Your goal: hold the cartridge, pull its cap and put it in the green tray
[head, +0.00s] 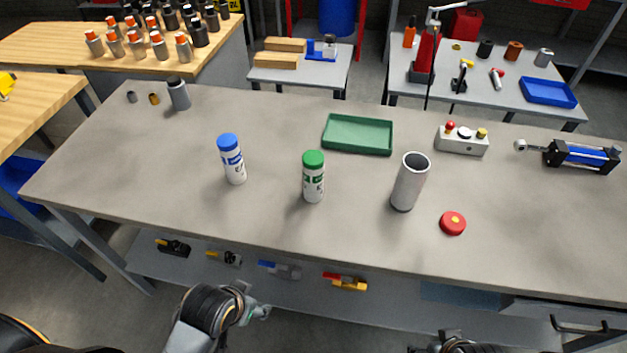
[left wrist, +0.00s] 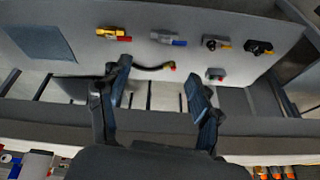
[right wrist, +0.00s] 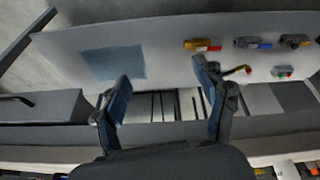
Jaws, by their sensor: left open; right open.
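A white cartridge with a blue cap (head: 233,160) stands upright left of centre on the bench. A white cartridge with a green cap (head: 313,177) stands upright to its right. Both caps are on. The shallow green tray (head: 358,134) lies behind them and looks empty. My left gripper (head: 258,308), at the bottom of the head view, is in front of the bench and below its top; its fingers are open and empty in the left wrist view (left wrist: 158,72). My right gripper (head: 452,341) shows only partly at the lower edge; its fingers are open and empty in the right wrist view (right wrist: 161,73).
A grey open tube (head: 409,182) stands right of the cartridges, with a red round disc (head: 453,223) beside it. A button box (head: 461,139) and blue cylinder (head: 582,156) are at the right. A grey cylinder (head: 178,94) stands far left. The bench's front middle is clear.

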